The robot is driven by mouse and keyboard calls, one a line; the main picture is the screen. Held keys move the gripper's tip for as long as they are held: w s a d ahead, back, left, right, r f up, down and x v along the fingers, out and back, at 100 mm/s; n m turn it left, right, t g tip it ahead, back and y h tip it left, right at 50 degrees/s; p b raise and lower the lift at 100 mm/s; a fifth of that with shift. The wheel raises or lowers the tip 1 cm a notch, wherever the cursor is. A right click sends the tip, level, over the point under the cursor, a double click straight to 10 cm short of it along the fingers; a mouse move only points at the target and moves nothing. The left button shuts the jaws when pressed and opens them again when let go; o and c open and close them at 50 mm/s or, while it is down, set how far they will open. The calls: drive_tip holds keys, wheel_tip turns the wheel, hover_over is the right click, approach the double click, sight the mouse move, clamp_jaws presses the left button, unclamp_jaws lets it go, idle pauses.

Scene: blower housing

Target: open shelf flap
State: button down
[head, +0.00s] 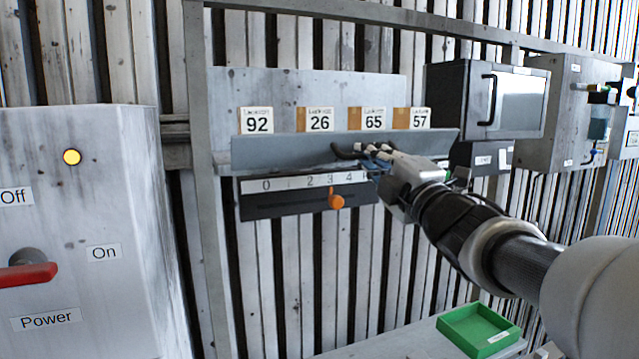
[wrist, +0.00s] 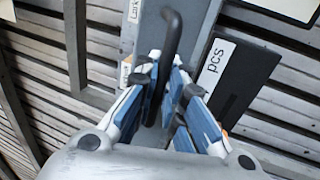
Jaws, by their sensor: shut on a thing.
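The shelf flap (head: 280,152) is a long grey panel across the front of the shelf, below several numbered cards (head: 319,120). It stands up along the front edge and hides the lower front of the shelf. A black bar handle (head: 343,151) is on its face, and it also shows in the wrist view (wrist: 173,35). My gripper (head: 368,152) is at the handle, reaching in from the right. In the wrist view its blue-padded fingers (wrist: 164,75) are on both sides of the handle's lower part, shut on it.
A 0–4 scale with an orange knob (head: 336,202) sits just below the flap. A dark box with a handle (head: 488,98) is to the right. A power cabinet with a red lever (head: 28,274) stands at left. A green tray (head: 478,328) is on the bench below.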

drive_tip(key=shift+s+f+b, duration=0.1)
drive_tip(key=shift+f+b, duration=0.45)
drive_tip(key=shift+b, duration=0.7)
drive_tip(key=shift+w+f+b, duration=0.2)
drive_tip(key=shift+f+b, duration=1.6)
drive_tip(key=shift+b, duration=1.65)
drive_tip(key=shift+w+f, duration=0.1)
drive_tip(key=shift+f, duration=0.05)
drive_tip(key=c, duration=2.2)
unclamp_jaws()
drive_tip(key=shift+o, duration=1)
drive_tip(key=shift+s, duration=0.2)
